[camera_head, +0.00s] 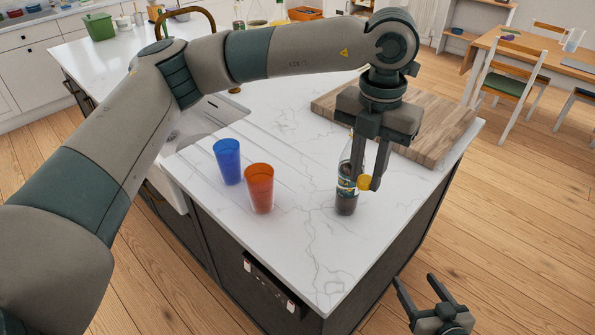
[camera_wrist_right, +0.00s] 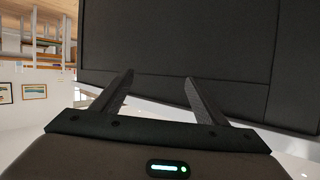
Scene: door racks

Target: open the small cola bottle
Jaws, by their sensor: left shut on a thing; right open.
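The small cola bottle (camera_head: 346,199), clear with dark liquid and a label, stands upright on the white marble counter. Its upper part is partly hidden by the left gripper's finger. My left gripper (camera_head: 366,184) points down just right of the bottle. It is shut on a small round yellow cap (camera_head: 365,182), which shows between its fingertips, lower than the bottle's neck. The bottle's mouth is hard to make out. My right gripper (camera_head: 416,281) is open and empty, beyond the counter's right front edge. It also shows in the right wrist view (camera_wrist_right: 159,76), facing a dark panel.
A blue cup (camera_head: 228,162) and an orange cup (camera_head: 260,188) stand left of the bottle. A wooden board (camera_head: 440,130) lies behind it, and a sink (camera_head: 205,118) is at the left. The counter (camera_head: 305,250) is clear in front.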

